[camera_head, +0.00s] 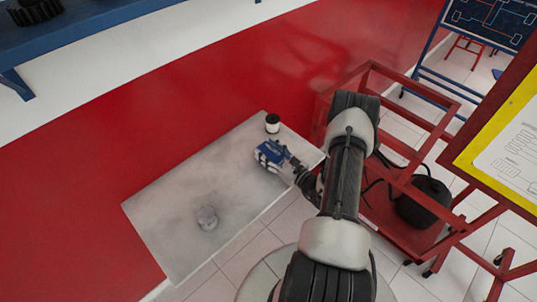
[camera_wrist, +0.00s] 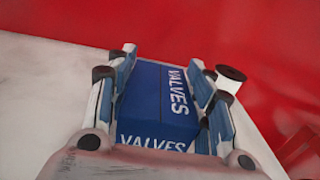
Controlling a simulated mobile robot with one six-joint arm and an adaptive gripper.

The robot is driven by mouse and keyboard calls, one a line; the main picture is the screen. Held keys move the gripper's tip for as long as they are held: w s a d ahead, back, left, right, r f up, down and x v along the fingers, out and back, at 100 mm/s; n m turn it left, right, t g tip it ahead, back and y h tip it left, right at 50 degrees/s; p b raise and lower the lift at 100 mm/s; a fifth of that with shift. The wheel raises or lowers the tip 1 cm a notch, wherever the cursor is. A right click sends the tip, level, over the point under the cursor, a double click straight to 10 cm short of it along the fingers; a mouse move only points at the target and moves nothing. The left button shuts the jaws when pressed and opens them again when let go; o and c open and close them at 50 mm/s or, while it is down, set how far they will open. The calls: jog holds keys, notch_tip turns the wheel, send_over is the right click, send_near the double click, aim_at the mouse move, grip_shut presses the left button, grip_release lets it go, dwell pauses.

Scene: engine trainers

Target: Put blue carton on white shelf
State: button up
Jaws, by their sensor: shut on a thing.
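The blue carton (camera_head: 268,155), marked "VALVES", is between the fingers of my gripper (camera_head: 276,154). In the wrist view the carton (camera_wrist: 160,103) fills the space between both fingers of my gripper (camera_wrist: 163,80), and the gripper is shut on it. The white shelf (camera_head: 165,205) is a pale, smudged slab against the red wall. The carton is over the shelf's right part; I cannot tell whether it touches the surface. The shelf also shows in the wrist view (camera_wrist: 40,90) on both sides of the gripper.
A small white jar with a dark top (camera_head: 272,123) stands on the shelf close behind the carton. A round greyish object (camera_head: 207,217) is on the shelf's left part. A red frame cart (camera_head: 400,190) stands right of the shelf. The shelf's middle is clear.

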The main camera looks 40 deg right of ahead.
jog(key=shift+f, duration=0.55)
jog(key=shift+f, duration=0.15)
jog(key=o, duration=1.4)
jog(key=shift+c, duration=0.2)
jog(key=shift+r, duration=0.2)
